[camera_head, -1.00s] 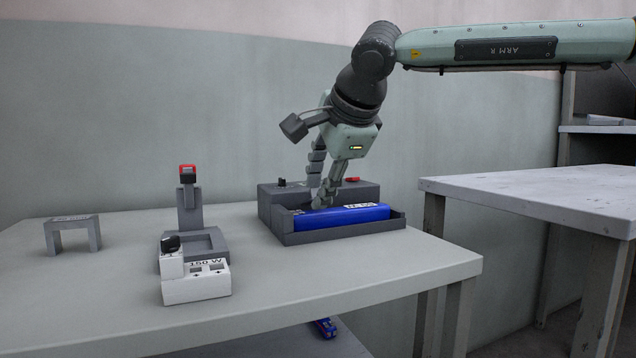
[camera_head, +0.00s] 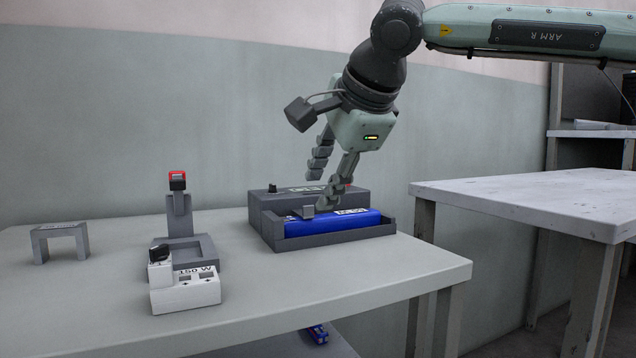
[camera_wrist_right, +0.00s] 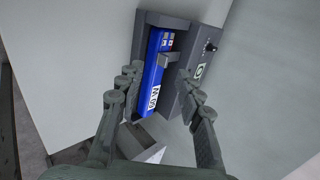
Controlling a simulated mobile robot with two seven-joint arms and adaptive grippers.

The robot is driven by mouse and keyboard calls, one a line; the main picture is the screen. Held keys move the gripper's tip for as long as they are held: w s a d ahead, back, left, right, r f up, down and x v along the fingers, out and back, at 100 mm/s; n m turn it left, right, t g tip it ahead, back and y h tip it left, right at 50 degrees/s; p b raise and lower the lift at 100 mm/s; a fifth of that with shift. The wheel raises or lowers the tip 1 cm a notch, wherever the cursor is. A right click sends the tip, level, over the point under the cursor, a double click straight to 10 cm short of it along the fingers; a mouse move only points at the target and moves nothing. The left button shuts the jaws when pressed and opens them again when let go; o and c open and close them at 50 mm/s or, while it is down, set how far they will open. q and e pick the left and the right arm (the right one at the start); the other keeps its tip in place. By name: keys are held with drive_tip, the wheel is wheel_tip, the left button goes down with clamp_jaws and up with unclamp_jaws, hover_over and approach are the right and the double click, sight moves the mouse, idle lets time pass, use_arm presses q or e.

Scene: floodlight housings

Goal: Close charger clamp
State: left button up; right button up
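A grey charger (camera_head: 267,228) stands on the near table with a blue battery (camera_head: 360,220) lying in its front tray. A small grey clamp piece (camera_head: 308,212) sits at the battery; in the right wrist view the clamp (camera_wrist_right: 172,58) reaches from the charger body across the battery's top. My right gripper (camera_head: 328,190) is open and empty, pointing down over the charger. One finger hides part of the battery and charger body. In the right wrist view the fingertips (camera_wrist_right: 156,74) are spread on both sides of the battery and clamp. My left gripper is not in view.
A white block marked 150 W (camera_head: 187,292) stands in front of a grey fixture with a red-tipped upright (camera_head: 179,215). A small grey bridge (camera_head: 60,240) is at the far left. Another table (camera_head: 530,197) stands on the right. The near tabletop's right front is clear.

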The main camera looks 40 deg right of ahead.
drive_tip(key=shift+s+a+r, duration=0.2)
drive_tip(key=shift+s+r, duration=0.1)
drive_tip(key=shift+s, duration=0.45)
drive_tip(key=shift+s+a+r, duration=0.15)
drive_tip(key=shift+s+r, duration=0.1)
drive_tip(key=shift+s, duration=0.45)
drive_tip(key=shift+r, duration=0.1)
drive_tip(key=v, duration=1.2)
